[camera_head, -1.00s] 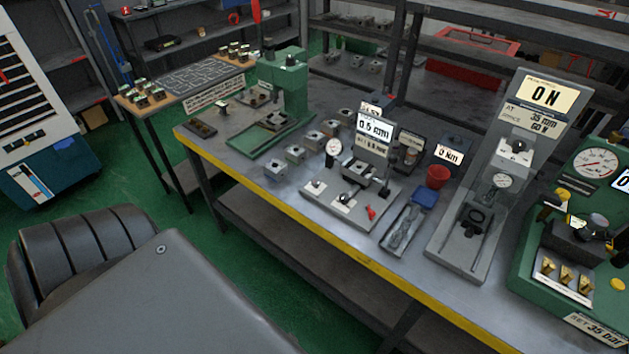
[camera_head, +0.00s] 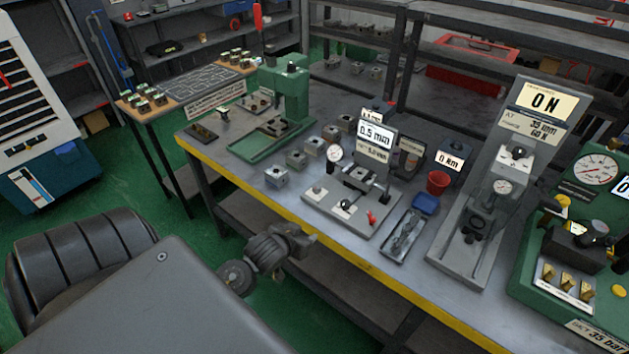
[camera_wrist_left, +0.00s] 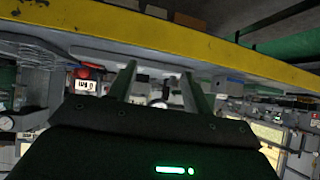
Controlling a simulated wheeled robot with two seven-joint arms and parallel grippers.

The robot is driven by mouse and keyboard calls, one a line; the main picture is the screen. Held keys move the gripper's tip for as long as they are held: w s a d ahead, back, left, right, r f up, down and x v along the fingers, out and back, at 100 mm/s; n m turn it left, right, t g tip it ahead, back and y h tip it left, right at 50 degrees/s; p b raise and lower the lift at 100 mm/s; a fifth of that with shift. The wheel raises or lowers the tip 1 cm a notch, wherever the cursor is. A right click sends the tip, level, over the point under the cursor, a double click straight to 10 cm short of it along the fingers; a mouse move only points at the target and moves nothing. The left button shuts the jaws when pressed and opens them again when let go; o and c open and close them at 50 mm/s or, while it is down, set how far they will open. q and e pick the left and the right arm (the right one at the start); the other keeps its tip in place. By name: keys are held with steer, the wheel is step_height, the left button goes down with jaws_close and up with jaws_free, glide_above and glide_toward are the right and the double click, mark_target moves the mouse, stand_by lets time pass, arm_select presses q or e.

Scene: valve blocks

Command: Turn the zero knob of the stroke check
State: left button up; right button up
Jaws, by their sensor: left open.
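The stroke check appears to be the grey fixture (camera_head: 335,213) with a "0.5 mm" display (camera_head: 375,135), standing near the bench's front edge. It has a round white dial (camera_head: 334,153) on its left, a dark knob with a white part (camera_head: 345,206) at its front and a small red lever (camera_head: 371,217). I cannot tell which part is the zero knob. My left gripper (camera_head: 305,238) is in front of the yellow bench edge, left of and nearer than the fixture, touching nothing visible. The left wrist view shows its two fingers (camera_wrist_left: 160,85) apart and empty. My right gripper is not visible.
Several metal blocks (camera_head: 276,177) stand left of the fixture. A green press (camera_head: 285,95) stands further left. The yellow bench edge (camera_head: 345,263) runs along the front.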

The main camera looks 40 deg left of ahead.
mark_target(316, 187)
arm_select(q)
steer(key=w+a+r+t, duration=0.1)
steer(key=w+a, duration=0.1)
steer(key=w+a+r+t, duration=0.1)
steer(key=w+a, duration=0.1)
steer(key=w, duration=0.1)
steer(key=w+a+r+n+t+y, duration=0.1)
steer(key=w+a+r, duration=0.1)
steer(key=shift+w+a, duration=0.15)
steer(key=p+x, duration=0.1)
steer(key=x, duration=0.8)
steer(key=shift+w+a+f, duration=0.1)
steer(key=shift+w+f, duration=0.1)
steer(key=shift+f, duration=0.1)
steer(key=shift+c, duration=0.2)
steer(key=c, duration=0.9)
